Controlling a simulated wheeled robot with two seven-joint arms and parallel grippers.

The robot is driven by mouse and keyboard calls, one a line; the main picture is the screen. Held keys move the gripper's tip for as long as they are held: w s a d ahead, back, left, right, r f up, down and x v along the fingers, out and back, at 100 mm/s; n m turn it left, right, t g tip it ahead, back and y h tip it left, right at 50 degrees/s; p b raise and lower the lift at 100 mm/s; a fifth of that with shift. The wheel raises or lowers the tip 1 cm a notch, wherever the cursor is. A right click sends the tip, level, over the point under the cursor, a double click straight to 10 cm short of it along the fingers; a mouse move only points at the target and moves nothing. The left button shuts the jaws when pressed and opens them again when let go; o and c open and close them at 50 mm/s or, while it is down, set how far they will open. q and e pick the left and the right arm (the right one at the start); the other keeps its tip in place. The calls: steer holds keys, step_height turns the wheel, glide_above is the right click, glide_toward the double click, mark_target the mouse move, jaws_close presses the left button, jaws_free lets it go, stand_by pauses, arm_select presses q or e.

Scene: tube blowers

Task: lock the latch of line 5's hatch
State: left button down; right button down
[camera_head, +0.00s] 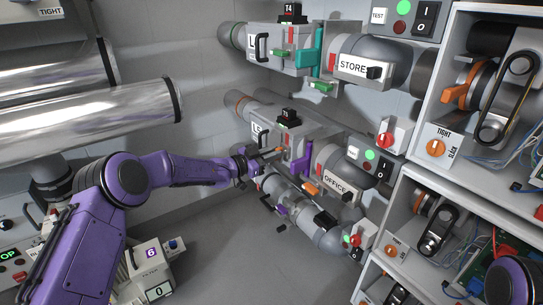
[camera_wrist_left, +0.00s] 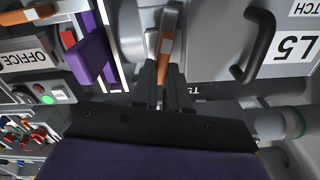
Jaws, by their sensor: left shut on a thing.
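The line 5 hatch carries an L5 label (camera_head: 257,129) on a grey box on the lower tube. In the left wrist view the hatch panel (camera_wrist_left: 290,72) fills the upper right, with a dark curved handle (camera_wrist_left: 258,48). The latch (camera_wrist_left: 167,38) is a metal lever with an orange grip, next to the hatch; the orange also shows in the head view (camera_head: 273,150). My left gripper (camera_head: 262,156) is at the latch, its two fingers (camera_wrist_left: 166,85) shut on the lever's lower end. The fingers hide part of the lever. My right gripper is out of view.
A purple gate plate (camera_wrist_left: 92,50) stands just left of the latch in the wrist view. The OFFICE blower (camera_head: 336,184) is to the right, with a switch box (camera_head: 370,160). The L4 line (camera_head: 285,45) runs above. Another tube (camera_head: 290,205) lies below.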

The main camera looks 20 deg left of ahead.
arm_select(q)
steer(key=m+b, duration=0.1)
steer(key=m, duration=0.1)
steer(key=m+b, duration=0.2)
steer(key=m, duration=0.1)
steer(key=f+m+b, duration=0.1)
steer(key=m+b, duration=0.1)
steer(key=m, duration=0.1)
steer(key=shift+s+d, duration=0.25)
steer(key=shift+d, duration=0.05)
steer(key=m+b, duration=0.4)
steer(key=shift+d+f, duration=0.1)
steer(key=shift+f, duration=0.1)
steer(key=shift+m+b, duration=1.05)
steer(key=shift+m, duration=0.45)
steer(key=c, duration=1.1)
jaws_free()
steer(key=shift+c, duration=0.2)
steer(key=shift+s, duration=0.15)
